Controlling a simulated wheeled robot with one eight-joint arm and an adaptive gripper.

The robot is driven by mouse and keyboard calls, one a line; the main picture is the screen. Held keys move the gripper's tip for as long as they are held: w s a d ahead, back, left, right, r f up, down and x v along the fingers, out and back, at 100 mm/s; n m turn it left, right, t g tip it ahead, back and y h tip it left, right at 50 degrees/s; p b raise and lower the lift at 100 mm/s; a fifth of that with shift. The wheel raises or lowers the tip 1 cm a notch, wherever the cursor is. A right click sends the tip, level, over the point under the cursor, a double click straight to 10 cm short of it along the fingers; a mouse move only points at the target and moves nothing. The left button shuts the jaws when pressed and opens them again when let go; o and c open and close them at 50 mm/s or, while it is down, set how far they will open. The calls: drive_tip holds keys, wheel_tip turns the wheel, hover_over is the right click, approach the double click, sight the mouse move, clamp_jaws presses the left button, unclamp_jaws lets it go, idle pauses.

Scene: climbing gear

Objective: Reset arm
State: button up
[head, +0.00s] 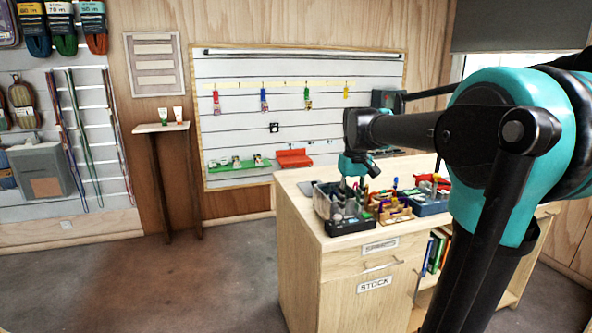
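My arm (400,129) reaches in from the right side of the head view, over the wooden stock counter (345,255). My gripper (353,186) points down at the arm's far end, above or at a grey bin (325,207) on the counter's left part. The fingers are small and dark against the bin's contents. I cannot tell whether they are open or shut, or whether they hold or touch anything.
More bins of small gear (432,205) stand to the right on the counter. Behind, a slatted wall panel (232,120) carries hanging gear, a green tray (238,166) and a red tray (294,158). A narrow shelf stand (158,128) is at left. The floor at left is clear.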

drive_tip(key=s+d+f+m+t, duration=0.3)
drive_tip(key=s+f, duration=1.6)
drive_tip(key=f, duration=0.4)
drive_tip(key=shift+s, duration=0.1)
